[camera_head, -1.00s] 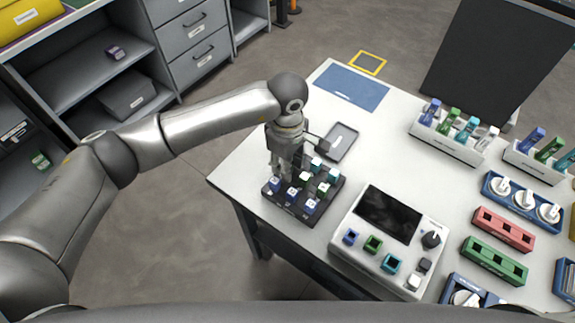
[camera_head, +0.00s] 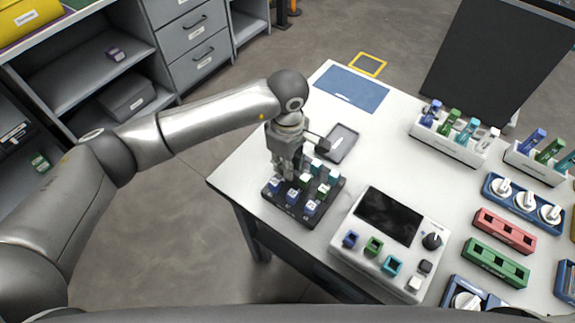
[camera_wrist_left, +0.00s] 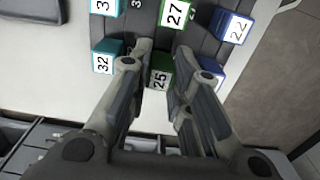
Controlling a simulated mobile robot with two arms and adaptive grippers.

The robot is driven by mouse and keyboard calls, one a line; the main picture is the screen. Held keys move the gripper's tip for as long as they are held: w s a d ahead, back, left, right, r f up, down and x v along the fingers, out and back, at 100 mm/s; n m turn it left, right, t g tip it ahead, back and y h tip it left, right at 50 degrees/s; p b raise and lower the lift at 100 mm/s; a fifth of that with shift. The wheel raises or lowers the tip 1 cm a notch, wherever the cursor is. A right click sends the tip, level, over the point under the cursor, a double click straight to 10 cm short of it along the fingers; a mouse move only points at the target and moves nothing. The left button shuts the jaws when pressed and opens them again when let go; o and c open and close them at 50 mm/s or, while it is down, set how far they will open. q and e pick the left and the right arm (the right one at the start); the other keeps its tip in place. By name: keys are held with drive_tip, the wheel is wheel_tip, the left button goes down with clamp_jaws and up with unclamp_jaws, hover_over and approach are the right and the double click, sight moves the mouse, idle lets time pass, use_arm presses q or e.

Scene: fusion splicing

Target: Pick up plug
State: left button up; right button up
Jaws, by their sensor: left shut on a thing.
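A dark tray (camera_head: 337,194) with several coloured, numbered plugs stands at the near left corner of the white table. My left gripper (camera_head: 290,176) points down into the tray from above. In the left wrist view its two fingers (camera_wrist_left: 160,58) are on either side of a green plug labelled 25 (camera_wrist_left: 159,79) and are shut on it. The plug seems to be still at the tray, partly hidden by the fingers. A teal plug 32 (camera_wrist_left: 104,61) stands left of the fingers, a green plug 27 (camera_wrist_left: 174,14) beyond them, and a blue plug 22 (camera_wrist_left: 237,27) to the right. My right gripper is not in view.
A white device with a dark screen (camera_head: 388,215) stands right of the tray. A small grey tray (camera_head: 342,143) lies behind it. Racks (camera_head: 449,145) and coloured blocks (camera_head: 504,230) fill the table's right side. A shelf unit stands at the left.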

use_arm(q)
drive_tip(key=shift+s+r+b, duration=0.2)
drive_tip(key=shift+r+b, duration=0.25)
drive_tip(key=shift+r, duration=0.8)
drive_tip(key=s+d+r+b, duration=0.1)
drive_tip(key=s+r+b, duration=0.2)
drive_tip(key=s+r, duration=0.6)
drive_tip(key=s, duration=0.4)
drive_tip(key=shift+s+d+r, duration=0.25)
drive_tip(key=shift+s+d, duration=0.05)
